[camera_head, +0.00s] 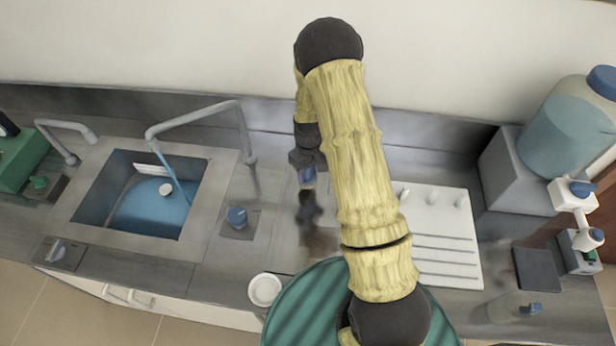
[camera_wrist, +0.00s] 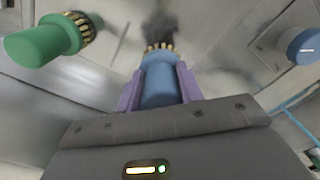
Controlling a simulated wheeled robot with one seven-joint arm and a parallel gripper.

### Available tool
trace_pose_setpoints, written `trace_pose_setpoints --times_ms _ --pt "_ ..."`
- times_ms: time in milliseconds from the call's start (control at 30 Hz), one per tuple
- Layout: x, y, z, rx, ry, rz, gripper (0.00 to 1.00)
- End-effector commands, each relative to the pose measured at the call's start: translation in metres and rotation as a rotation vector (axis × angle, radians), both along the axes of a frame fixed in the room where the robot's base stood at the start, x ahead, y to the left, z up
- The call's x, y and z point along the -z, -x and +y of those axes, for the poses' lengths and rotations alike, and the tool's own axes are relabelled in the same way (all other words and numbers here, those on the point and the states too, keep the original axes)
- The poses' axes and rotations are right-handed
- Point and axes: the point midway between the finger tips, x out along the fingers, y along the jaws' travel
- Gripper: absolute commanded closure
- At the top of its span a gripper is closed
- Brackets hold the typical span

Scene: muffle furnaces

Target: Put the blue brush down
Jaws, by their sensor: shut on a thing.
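The blue brush (camera_wrist: 160,82) is between the purple fingers of my gripper (camera_wrist: 158,88) in the wrist view. Its ring of yellow and dark bristles points away from the gripper, toward the counter. In the head view only a small blue part of the brush (camera_head: 308,178) shows below my gripper (camera_head: 307,168), left of my arm. A dark shadow lies on the steel counter (camera_head: 272,232) just below it. I cannot tell whether the bristles touch the counter. A green brush (camera_wrist: 42,42) with similar bristles is left of the blue one in the wrist view; my arm hides it in the head view.
A sink (camera_head: 122,205) with blue water and a tap (camera_head: 195,115) is at the left. A blue knob (camera_head: 237,216) stands between sink and gripper. A white rack (camera_head: 445,240) is at the right. A white dish (camera_head: 264,290) sits near the front edge. A large bottle (camera_head: 565,130) is far right.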

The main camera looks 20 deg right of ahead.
Motion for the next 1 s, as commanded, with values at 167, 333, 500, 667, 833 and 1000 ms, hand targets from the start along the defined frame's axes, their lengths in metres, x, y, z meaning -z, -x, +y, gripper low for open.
trace_pose_setpoints --times_ms 167,333,500,667,833,1000 --pt "0.02 0.001 0.0 0.001 0.0 0.003 1.0" --pt "0.037 0.001 0.003 -0.003 -0.001 0.001 1.0" --pt "0.039 0.0 0.003 -0.005 0.0 0.0 1.0" --pt "0.041 0.0 0.003 -0.004 0.0 0.0 1.0" --pt "0.041 0.0 0.003 -0.004 0.0 0.0 0.46" --pt "0.041 0.001 0.002 -0.004 -0.001 0.001 0.42"
